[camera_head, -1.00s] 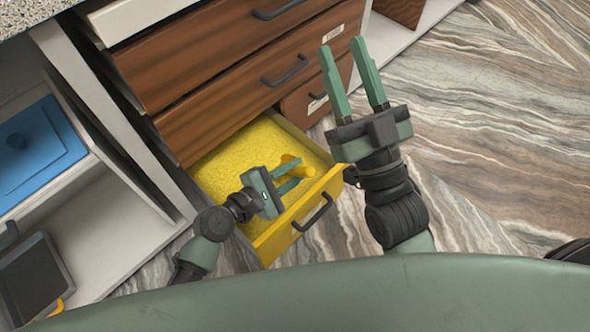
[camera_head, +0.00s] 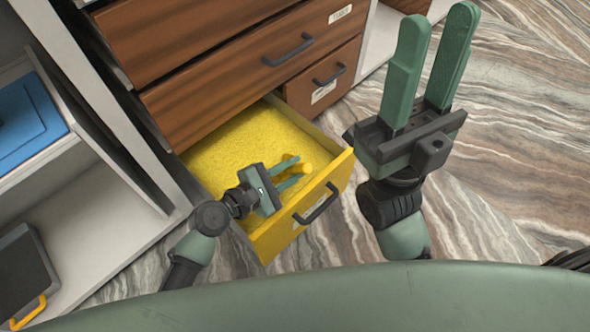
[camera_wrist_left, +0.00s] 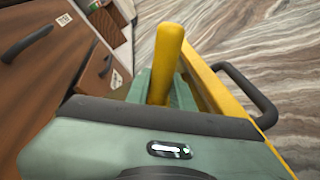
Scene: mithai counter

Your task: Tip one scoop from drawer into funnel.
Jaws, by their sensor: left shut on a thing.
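The yellow drawer (camera_head: 268,240) is pulled open and filled with yellow granular stuff (camera_head: 235,150). My left gripper (camera_head: 299,168) is low inside the drawer, near its front wall. It is shut on the yellow scoop, whose round handle end (camera_head: 307,168) shows by the fingertips. In the left wrist view the scoop's handle (camera_wrist_left: 168,60) stands out between the green fingers, beside the drawer's front wall. The scoop's bowl is hidden, so I cannot tell what it holds. My right gripper (camera_head: 437,25) is open and empty, raised to the right of the drawer. No funnel shows.
Closed brown drawers (camera_head: 230,80) with dark handles rise behind the open drawer. A shelf unit with a blue item (camera_head: 25,120) and a dark board-like thing (camera_head: 25,270) is at the left. Marbled floor (camera_head: 520,170) is clear at the right.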

